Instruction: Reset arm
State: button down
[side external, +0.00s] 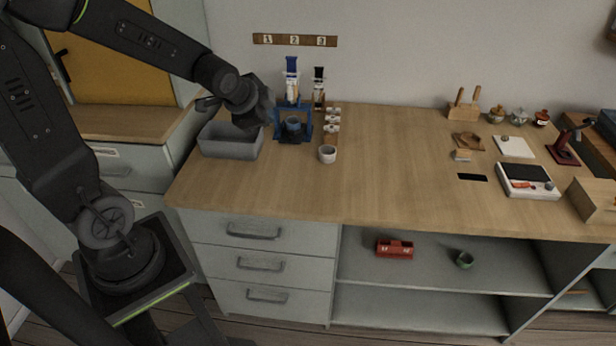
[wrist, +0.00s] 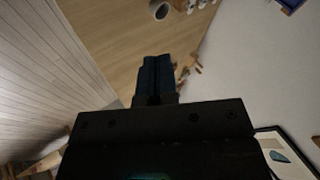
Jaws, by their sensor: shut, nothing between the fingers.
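My gripper (wrist: 154,78) shows in the wrist view with its two dark fingers pressed together and nothing between them. In the side view my arm reaches in from the left, and the wrist end hangs above the grey bin (side external: 230,147) at the counter's left end. The fingers are hard to make out there against the dark wrist. The gripper is apart from the objects on the counter, as far as I can see.
A blue stand (side external: 293,122) with syringe-like tubes, a small rack (side external: 331,125) and a white cup (side external: 327,154) stand right of the bin. A scale (side external: 527,181) and small pots (side external: 518,116) are at the right. The counter's middle (side external: 400,160) is clear.

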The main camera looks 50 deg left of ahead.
jog(key=s+d+r+n+h, duration=0.1)
jog(key=s+d+r+n, duration=0.2)
jog(key=s+d, duration=0.3)
jog(key=s+d+r+n+g+h, duration=0.1)
jog(key=s+d+r+n, duration=0.3)
jog(key=s, duration=0.5)
jog(key=shift+d+r+g+h, duration=0.3)
jog(key=shift+d+r+h, duration=0.15)
jog(key=shift+d, duration=0.8)
